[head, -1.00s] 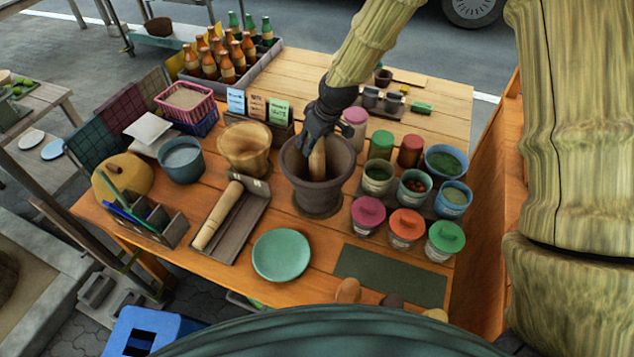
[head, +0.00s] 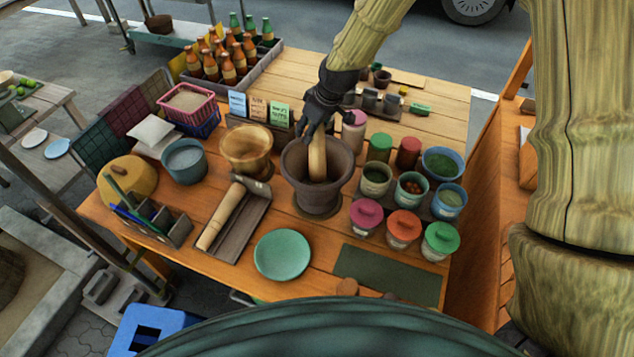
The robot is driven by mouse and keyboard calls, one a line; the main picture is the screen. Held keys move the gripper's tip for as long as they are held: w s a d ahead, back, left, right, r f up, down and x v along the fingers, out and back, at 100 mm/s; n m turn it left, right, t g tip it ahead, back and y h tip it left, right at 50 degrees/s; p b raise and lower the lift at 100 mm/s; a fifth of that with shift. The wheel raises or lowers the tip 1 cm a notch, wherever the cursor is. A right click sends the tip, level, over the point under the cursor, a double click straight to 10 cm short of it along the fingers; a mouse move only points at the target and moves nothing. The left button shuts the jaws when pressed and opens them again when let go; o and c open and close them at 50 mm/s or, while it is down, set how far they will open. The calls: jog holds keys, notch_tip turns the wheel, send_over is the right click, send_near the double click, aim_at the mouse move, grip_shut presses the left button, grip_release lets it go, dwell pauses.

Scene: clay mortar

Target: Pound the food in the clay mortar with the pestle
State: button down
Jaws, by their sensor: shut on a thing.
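The dark clay mortar (head: 318,197) stands upright on the wooden table, near its middle. My gripper (head: 318,122) is above the mortar and shut on the upper end of the wooden pestle (head: 317,158). The pestle stands nearly upright with its lower part inside the mortar bowl. The mortar wall and shadow hide the pestle's tip, so I cannot tell whether it touches the bottom. The food inside the mortar cannot be made out.
A green plate (head: 282,254) is in front. Lidded jars (head: 403,228) and bowls crowd the right. A bottle crate (head: 265,68) stands at the back.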

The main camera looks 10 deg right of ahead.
notch_tip(320, 180, up, 11)
jog(key=p, duration=0.2)
dwell(0.7)
